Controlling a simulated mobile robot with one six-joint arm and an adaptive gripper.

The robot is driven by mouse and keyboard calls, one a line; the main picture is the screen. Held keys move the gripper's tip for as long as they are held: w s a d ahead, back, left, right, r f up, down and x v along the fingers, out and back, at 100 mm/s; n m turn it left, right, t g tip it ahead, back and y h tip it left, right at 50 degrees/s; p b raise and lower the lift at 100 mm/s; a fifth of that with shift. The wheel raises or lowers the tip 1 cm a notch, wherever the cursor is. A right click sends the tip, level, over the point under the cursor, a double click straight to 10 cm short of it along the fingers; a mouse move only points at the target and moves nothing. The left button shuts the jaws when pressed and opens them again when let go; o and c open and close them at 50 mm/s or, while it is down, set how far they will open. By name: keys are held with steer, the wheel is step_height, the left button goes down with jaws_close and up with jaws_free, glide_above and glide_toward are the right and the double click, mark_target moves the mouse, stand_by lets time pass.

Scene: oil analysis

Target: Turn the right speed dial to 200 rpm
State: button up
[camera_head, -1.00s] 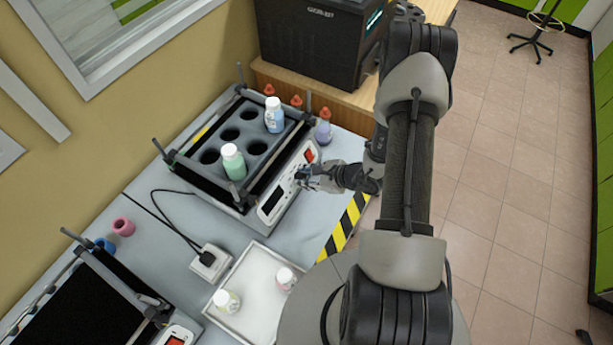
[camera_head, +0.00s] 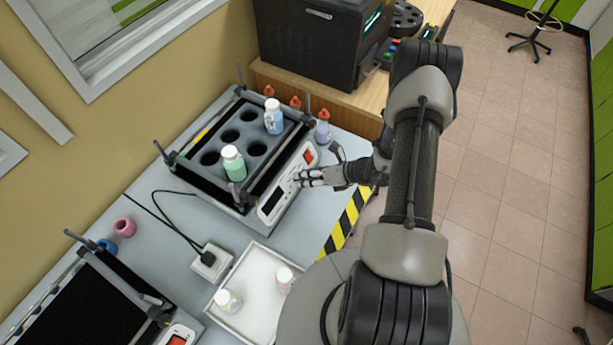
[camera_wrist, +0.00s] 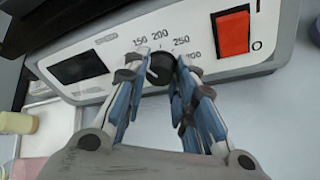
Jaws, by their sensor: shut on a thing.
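The right speed dial (camera_wrist: 160,74) is a black knob on the white front panel of the shaker (camera_head: 283,200) that holds the bottles. Printed numbers 150, 200, 250 and 300 arc over it in the wrist view. A pale mark shows on its left part, but I cannot read its exact setting. My gripper (camera_wrist: 160,70) is shut on the dial, with one blue-grey finger on each side. In the head view my gripper (camera_head: 298,178) is at the panel and hides the dial.
A dark display (camera_wrist: 80,67) lies left of the dial and a red switch (camera_wrist: 233,33) right of it. A green-filled bottle (camera_head: 233,163) and a blue-labelled bottle (camera_head: 273,116) stand in the shaker's rack. A white tray (camera_head: 236,314) and a second shaker (camera_head: 95,305) are nearby.

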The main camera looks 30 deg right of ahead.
steer(key=m+y, duration=0.1)
steer(key=m, duration=0.3)
steer(key=m+t, duration=0.1)
steer(key=m, duration=0.3)
steer(key=shift+d+f+y+b, duration=0.1)
steer(key=shift+y+b, duration=0.2)
steer(key=shift+y, duration=0.1)
steer(key=shift+m, duration=0.5)
steer(key=o, duration=1.1)
steer(key=shift+c, duration=0.2)
steer(key=v, duration=1.2)
